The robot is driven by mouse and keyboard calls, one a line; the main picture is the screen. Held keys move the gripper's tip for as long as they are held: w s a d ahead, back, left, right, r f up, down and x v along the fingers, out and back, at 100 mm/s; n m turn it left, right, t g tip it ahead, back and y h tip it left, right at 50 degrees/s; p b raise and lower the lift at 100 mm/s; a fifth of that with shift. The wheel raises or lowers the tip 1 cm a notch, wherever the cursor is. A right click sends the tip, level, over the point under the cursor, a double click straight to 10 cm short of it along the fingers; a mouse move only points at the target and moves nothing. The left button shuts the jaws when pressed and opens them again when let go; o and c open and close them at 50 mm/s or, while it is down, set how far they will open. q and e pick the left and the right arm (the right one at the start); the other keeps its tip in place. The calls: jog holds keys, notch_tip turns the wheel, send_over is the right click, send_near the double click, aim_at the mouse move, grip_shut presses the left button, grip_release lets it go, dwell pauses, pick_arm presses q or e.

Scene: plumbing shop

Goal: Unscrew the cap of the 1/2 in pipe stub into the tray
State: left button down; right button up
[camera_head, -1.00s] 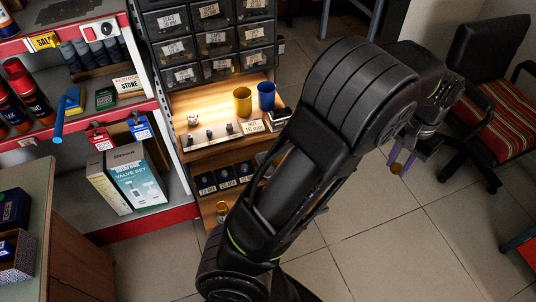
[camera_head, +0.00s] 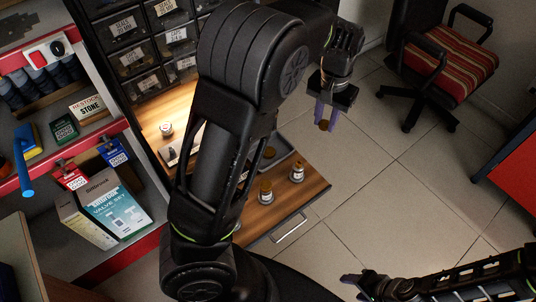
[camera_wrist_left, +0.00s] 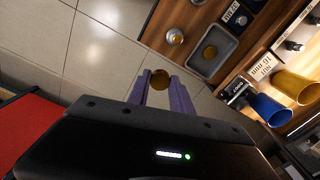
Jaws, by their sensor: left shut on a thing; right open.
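My left gripper (camera_head: 325,122) is shut on a small round brass cap (camera_head: 324,126), held in the air over the floor to the right of the drawer; the cap also shows between the purple fingers in the left wrist view (camera_wrist_left: 160,79). The grey tray (camera_wrist_left: 192,62) lies on the wooden drawer, with a brass round piece (camera_wrist_left: 210,53) in it. In the head view my left arm partly hides the tray. My right gripper (camera_head: 352,285) is open, low at the right.
The pulled-out drawer (camera_head: 318,189) has a metal handle. A yellow cup (camera_wrist_left: 294,88) and a blue cup (camera_wrist_left: 271,111) stand on a shelf beside it. Shelves with a valve set box (camera_head: 113,210) are at the left. A striped chair (camera_head: 453,57) stands at the back right; the floor between is clear.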

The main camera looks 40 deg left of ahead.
pick_arm(q)
jog(key=s+a+f+b, duration=0.3)
jog(key=a+f+b, duration=0.2)
jog(key=a, duration=0.3)
jog(key=s+a+f+b, duration=0.3)
jog(key=a+f, duration=0.3)
jog(key=a, duration=0.2)
jog(key=shift+a+f+b, duration=0.2)
jog(key=shift+f+b, duration=0.05)
jog(key=shift+b, duration=0.65)
jog(key=shift+f+b, duration=0.5)
jog(key=shift+f, duration=2.65)
jog(key=shift+f, duration=0.1)
